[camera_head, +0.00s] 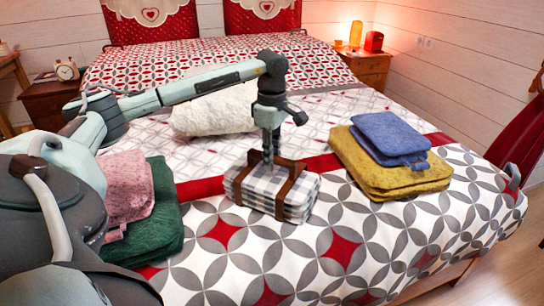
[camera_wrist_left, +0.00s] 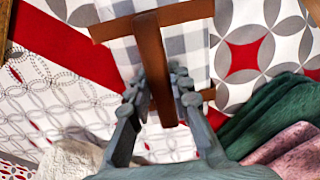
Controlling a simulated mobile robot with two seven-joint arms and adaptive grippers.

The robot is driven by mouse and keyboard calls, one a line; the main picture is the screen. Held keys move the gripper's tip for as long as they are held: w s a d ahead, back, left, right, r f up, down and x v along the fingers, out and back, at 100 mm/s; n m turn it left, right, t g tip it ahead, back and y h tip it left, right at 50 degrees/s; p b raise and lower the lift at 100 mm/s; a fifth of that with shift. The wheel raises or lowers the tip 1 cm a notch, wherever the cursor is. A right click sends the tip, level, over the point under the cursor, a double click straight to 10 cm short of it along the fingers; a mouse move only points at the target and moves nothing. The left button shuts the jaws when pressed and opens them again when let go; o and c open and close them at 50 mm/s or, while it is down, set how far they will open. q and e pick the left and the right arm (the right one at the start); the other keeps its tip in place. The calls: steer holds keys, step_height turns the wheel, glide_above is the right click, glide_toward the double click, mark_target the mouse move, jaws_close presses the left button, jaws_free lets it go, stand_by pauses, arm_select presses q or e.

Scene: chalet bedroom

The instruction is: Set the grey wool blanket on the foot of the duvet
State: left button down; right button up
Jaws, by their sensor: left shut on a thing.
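The folded grey-and-white checked blanket (camera_head: 290,200), bound with brown leather straps, is over the foot of the patterned duvet (camera_head: 330,265) in the head view. It looks level; I cannot tell whether it touches the duvet. My left gripper (camera_head: 268,155) is directly above it, pointing down, shut on its brown carrying strap. In the left wrist view the strap (camera_wrist_left: 153,65) runs between the fingers of my left gripper (camera_wrist_left: 165,90), with checked cloth (camera_wrist_left: 185,45) beyond it. The fingertips are partly hidden by the strap in the head view. My right gripper is not in view.
A pink folded cloth (camera_head: 128,185) on a green one (camera_head: 165,225) lies left of the blanket. A blue cloth (camera_head: 390,135) on a yellow one (camera_head: 375,175) lies to its right. A cream fluffy bundle (camera_head: 215,108) lies behind. Duvet in front is clear.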

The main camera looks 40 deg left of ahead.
arm_select(q)
steer(key=shift+r, duration=0.1)
steer(key=c, duration=1.8)
jaws_free()
steer(key=o, duration=0.4)
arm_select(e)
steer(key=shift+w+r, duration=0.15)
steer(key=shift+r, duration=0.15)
arm_select(q)
steer(key=shift+r, duration=0.15)
step_height(320, 180, up, 12)
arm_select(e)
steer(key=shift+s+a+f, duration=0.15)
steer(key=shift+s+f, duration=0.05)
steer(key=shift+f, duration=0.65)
